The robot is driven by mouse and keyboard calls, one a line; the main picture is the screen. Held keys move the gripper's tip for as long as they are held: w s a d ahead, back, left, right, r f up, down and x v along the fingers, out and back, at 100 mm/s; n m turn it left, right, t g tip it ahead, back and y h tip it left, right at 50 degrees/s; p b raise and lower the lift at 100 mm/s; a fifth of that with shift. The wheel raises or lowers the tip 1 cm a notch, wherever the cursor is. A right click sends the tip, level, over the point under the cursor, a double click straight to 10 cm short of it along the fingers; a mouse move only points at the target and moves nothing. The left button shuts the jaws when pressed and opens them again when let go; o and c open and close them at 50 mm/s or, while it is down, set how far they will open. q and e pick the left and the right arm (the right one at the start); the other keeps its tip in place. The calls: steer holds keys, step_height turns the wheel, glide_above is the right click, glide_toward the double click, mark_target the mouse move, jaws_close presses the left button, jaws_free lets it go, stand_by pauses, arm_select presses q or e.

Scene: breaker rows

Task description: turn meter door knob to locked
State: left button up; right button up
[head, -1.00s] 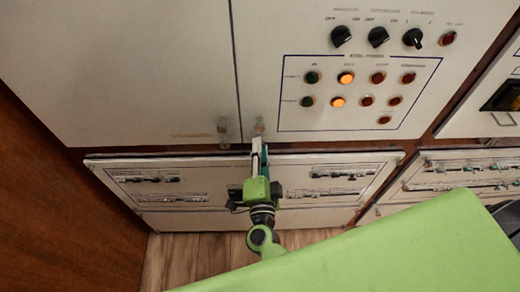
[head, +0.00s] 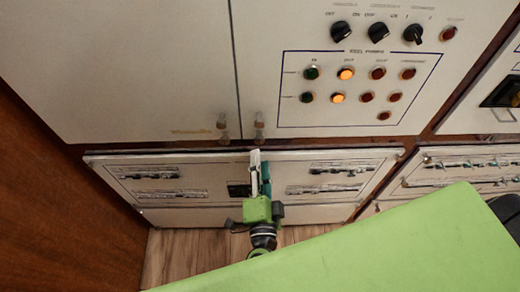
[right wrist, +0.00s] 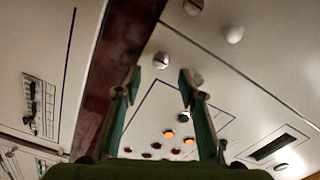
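Small pale knobs sit in pairs low on the upper cabinet, on both sides of the door seam. The left pair (head: 222,127) and right pair (head: 259,127) show in the head view. I cannot read which one is the meter door knob, nor its setting. My left gripper is out of view.
The right door carries black rotary switches (head: 377,32) and a framed field of lamps (head: 346,73), two lit orange. A lower panel (head: 215,214) with breaker rows is behind my right gripper. A brown wooden wall (head: 50,200) closes off the left.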

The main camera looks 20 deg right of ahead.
steer(key=v, duration=0.5)
steer(key=shift+s+a, duration=0.1)
steer(key=shift+s, duration=0.3)
